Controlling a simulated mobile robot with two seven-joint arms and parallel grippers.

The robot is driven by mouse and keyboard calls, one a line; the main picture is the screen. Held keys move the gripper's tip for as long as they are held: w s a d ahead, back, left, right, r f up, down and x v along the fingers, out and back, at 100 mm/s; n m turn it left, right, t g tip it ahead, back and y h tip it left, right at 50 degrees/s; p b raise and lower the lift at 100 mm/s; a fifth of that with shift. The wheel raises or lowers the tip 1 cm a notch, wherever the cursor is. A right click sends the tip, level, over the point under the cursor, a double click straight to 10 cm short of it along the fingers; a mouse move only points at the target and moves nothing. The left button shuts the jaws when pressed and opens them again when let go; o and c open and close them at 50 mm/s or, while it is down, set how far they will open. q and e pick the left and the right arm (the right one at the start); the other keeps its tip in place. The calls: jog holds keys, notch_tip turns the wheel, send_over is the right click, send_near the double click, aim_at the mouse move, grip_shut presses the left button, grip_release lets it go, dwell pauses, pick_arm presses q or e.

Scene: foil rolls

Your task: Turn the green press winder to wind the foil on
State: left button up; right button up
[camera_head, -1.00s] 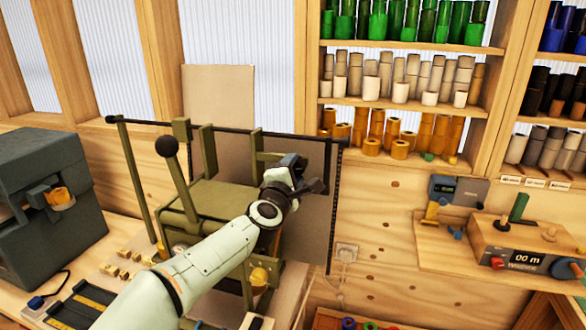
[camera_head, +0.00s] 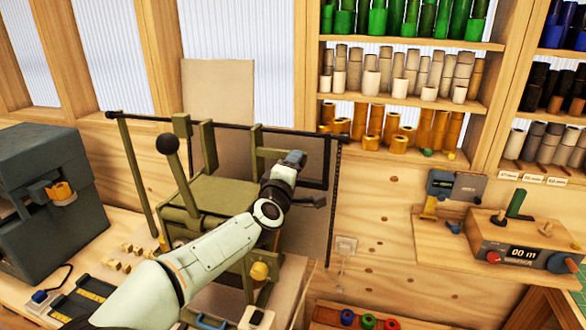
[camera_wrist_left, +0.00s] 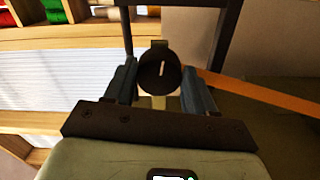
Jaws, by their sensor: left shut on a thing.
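The olive-green press (camera_head: 215,205) stands on the bench, with an upright lever topped by a black ball (camera_head: 167,144). My left gripper (camera_head: 295,158) is at the right side of the press, by its dark frame. In the left wrist view the fingers of my left gripper (camera_wrist_left: 159,82) are shut on a dark round knob (camera_wrist_left: 160,70) with a pale mark on its face, which I take to be the winder. An orange strip (camera_wrist_left: 250,90) runs off to the right there. The knob is hidden in the head view. My right gripper is not in view.
Shelves of coloured rolls (camera_head: 404,90) fill the back right. A dark grey machine (camera_head: 45,190) stands at the left. A control box (camera_head: 520,245) reading "00 m" sits on a wooden shelf at the right. A socket (camera_head: 346,245) is on the plywood wall.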

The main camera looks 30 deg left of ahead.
pick_arm(q)
jog(key=o, duration=1)
jog(key=b+v, duration=0.1)
jog(key=v, duration=1.2)
jog(key=shift+s, duration=0.25)
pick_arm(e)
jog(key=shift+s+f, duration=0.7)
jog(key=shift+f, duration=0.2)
